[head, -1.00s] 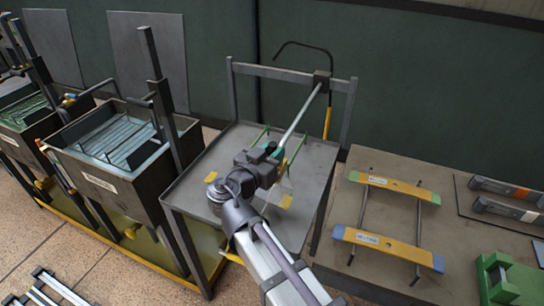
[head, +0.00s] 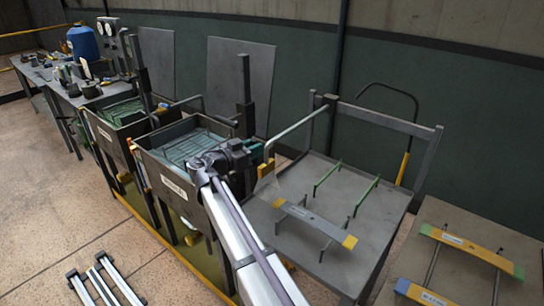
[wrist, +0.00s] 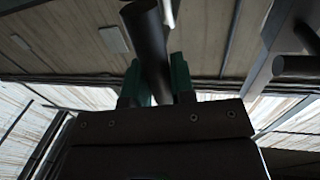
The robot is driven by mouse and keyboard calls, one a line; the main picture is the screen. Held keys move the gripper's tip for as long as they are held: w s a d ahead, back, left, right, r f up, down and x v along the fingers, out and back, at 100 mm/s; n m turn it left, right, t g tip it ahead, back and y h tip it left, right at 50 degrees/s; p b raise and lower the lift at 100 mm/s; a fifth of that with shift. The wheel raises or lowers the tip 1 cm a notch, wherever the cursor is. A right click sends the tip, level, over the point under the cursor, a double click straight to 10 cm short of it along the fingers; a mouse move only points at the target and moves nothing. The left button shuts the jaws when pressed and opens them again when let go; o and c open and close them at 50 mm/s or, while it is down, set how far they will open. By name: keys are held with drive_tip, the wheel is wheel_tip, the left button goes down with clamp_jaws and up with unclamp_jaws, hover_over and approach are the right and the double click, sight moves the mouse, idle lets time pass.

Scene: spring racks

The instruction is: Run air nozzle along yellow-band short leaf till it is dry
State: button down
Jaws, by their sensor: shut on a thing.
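The yellow-band short leaf (head: 315,220) is a grey strip with yellow ends. It lies on thin pins at the front of the grey drying table. Whether it is wet cannot be told. My gripper (head: 258,152) is beyond the leaf and to its left, by the table's left edge, apart from the leaf. In the wrist view, its green fingers (wrist: 157,82) are shut on a dark cylinder (wrist: 147,40), seemingly the air nozzle's body. A pale pipe (head: 298,127) runs from the table's rear frame to the gripper. The nozzle's tip cannot be made out.
Green rails (head: 365,197) stand on the drying table (head: 395,212) behind the leaf. A dark tank (head: 180,178) stands left of the table. At right, a bench (head: 448,212) holds leaves with yellow and coloured ends.

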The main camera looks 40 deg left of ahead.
drive_tip(key=shift+a, duration=1.55)
drive_tip(key=shift+r, duration=0.1)
drive_tip(key=c, duration=1)
unclamp_jaws()
drive_tip(key=shift+s+a, duration=0.1)
drive_tip(key=shift+a, duration=0.05)
drive_tip(key=s, duration=0.7)
drive_tip(key=s+a, duration=0.1)
drive_tip(key=s, duration=0.2)
drive_tip(key=shift+s+a, duration=0.1)
drive_tip(key=shift+s, duration=0.3)
